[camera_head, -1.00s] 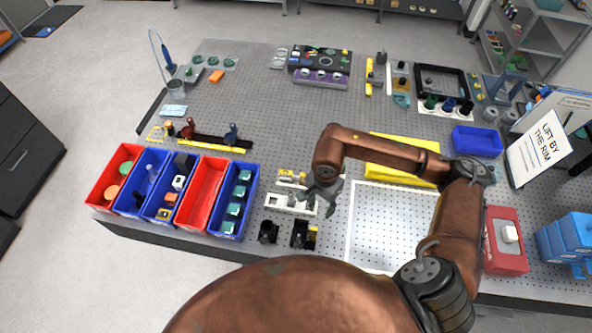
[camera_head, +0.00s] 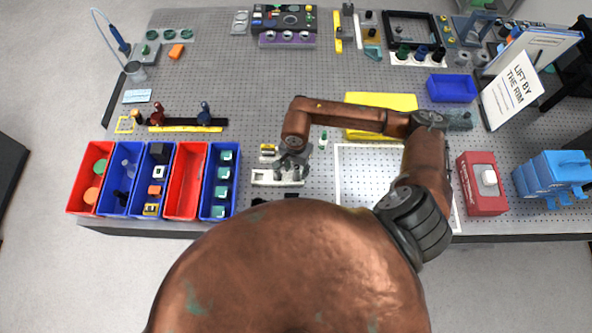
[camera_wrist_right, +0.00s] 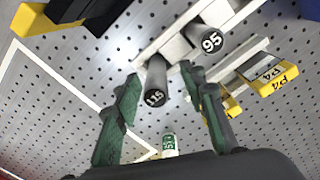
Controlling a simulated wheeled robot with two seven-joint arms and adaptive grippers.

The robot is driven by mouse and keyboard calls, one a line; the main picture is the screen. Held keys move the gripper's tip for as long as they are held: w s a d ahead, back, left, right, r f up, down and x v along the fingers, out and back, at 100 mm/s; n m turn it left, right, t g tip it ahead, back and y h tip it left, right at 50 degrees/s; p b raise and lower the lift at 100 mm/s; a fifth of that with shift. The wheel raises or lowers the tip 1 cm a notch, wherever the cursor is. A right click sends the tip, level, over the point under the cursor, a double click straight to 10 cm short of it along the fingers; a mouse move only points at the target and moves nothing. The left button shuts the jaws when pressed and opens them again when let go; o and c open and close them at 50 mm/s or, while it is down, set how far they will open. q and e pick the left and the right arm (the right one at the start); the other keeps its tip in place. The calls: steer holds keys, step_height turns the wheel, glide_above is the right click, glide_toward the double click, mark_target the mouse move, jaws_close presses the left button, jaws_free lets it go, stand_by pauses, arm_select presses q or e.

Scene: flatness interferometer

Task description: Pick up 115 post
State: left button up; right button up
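The 115 post (camera_wrist_right: 154,92), a dark cylinder with white "115" on its end face, stands in a white rack (camera_wrist_right: 165,48) in the right wrist view. A similar post marked 95 (camera_wrist_right: 205,42) is beside it in the same rack. My right gripper (camera_wrist_right: 160,76) is open, with its green-padded fingers on either side of the 115 post. I see no clear contact with it. In the head view the right gripper (camera_head: 290,171) is over the white rack (camera_head: 270,179) and hides the posts. My left gripper is not in view.
A second holder with yellow P4 blocks (camera_wrist_right: 278,78) is close beside the rack. A small white-and-green bottle (camera_head: 323,141) stands to the right of the gripper. Red and blue bins (camera_head: 182,181) are to the left; a white-outlined area (camera_head: 365,180) is to the right.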

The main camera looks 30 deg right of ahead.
steer(key=shift+s, duration=0.4)
steer(key=shift+w+f, duration=0.15)
steer(key=shift+w, duration=0.1)
steer(key=shift+c, duration=1.3)
steer(key=shift+s, duration=0.15)
steer(key=c, duration=0.5)
jaws_close()
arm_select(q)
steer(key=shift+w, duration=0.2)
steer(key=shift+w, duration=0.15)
